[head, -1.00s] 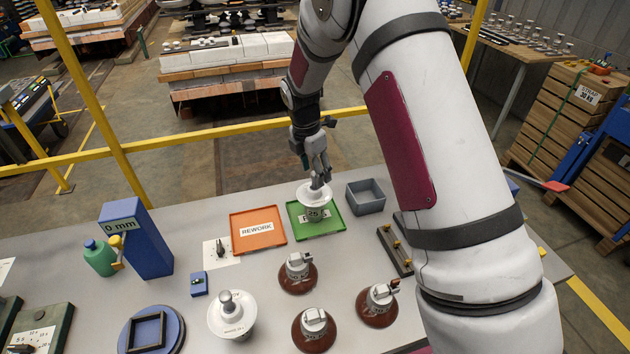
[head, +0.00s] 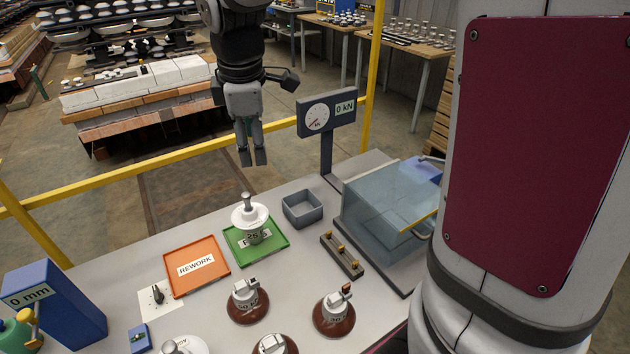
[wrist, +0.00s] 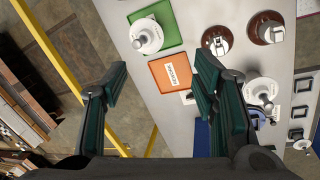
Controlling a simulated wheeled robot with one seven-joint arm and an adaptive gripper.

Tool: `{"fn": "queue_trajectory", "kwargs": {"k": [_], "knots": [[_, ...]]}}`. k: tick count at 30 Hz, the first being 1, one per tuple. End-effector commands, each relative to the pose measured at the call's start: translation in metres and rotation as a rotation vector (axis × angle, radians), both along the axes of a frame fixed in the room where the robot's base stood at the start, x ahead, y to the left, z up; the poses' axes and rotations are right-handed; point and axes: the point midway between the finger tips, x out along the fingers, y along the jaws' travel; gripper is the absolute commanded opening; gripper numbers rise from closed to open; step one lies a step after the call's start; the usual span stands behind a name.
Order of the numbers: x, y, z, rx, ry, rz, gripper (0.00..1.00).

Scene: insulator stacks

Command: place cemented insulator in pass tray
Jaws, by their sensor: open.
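The cemented insulator (head: 251,220), white with a metal pin on top, stands upright in the green pass tray (head: 275,245), covering most of the tray's label. In the wrist view the insulator (wrist: 147,37) stands in the green tray (wrist: 170,20) at the top. My gripper (head: 253,160) is above and behind the tray, pointing down, empty and clear of the insulator. In the wrist view its two fingers (wrist: 155,88) are spread wide with nothing between them.
The orange rework tray (head: 183,280) is empty, left of the green tray. A grey bin (head: 302,208) stands to its right. Brown insulators (head: 246,302) stand in front. A force gauge (head: 327,115) and a clear-covered fixture (head: 390,205) are at the right. A yellow rail (head: 140,160) runs behind.

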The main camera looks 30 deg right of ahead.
Motion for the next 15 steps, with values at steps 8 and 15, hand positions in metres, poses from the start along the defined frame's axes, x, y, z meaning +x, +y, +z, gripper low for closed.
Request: {"fn": "queue_trajectory", "kwargs": {"k": [8,15], "knots": [[-0.098,-0.004,0.050,0.168,-0.141,-0.473,0.54],[-0.176,-0.003,0.057,0.342,-0.234,-0.855,0.54]]}}
